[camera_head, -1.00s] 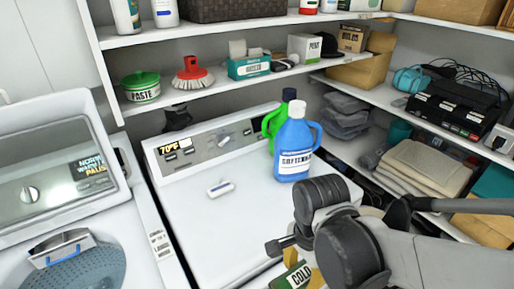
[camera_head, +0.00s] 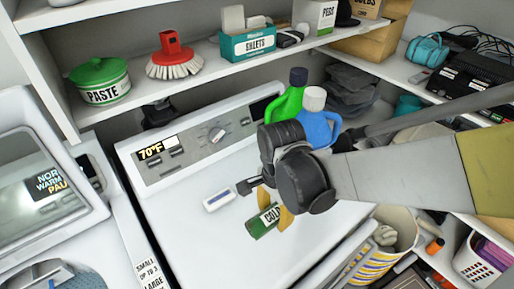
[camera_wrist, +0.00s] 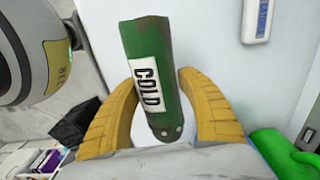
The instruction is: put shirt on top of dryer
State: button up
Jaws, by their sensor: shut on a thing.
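My gripper (camera_head: 275,208) has yellow fingers shut on a green object labelled COLD (camera_head: 261,222). In the wrist view, this green object (camera_wrist: 150,72) sits between the two fingers (camera_wrist: 156,98). It is over the white machine's top (camera_head: 205,245), which looks like the dryer; I cannot tell whether it touches the surface. The machine has a control panel (camera_head: 195,150) reading 70°F. I make out no clear shirt in these views.
A green bottle (camera_head: 289,100) and a blue bottle (camera_head: 316,128) stand at the machine's back right, partly behind my arm. A small white item (camera_head: 219,200) lies on the top. Another machine (camera_head: 40,160) stands left. Shelves with a paste tub (camera_head: 100,82) run behind. The front left top is clear.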

jog(key=w+f, duration=0.1)
jog(key=w+a+f, duration=0.1)
jog(key=w, duration=0.1)
jog(key=w+a+f+b, duration=0.1)
jog(key=shift+w+a+f, duration=0.15)
jog(key=shift+w+a, duration=0.05)
jog(key=shift+w, duration=0.15)
jog(key=shift+f+b, duration=0.85)
jog(key=shift+f, duration=1.1)
jog(key=shift+f, duration=0.15)
jog(key=o, duration=1.3)
jog(key=shift+o, duration=0.2)
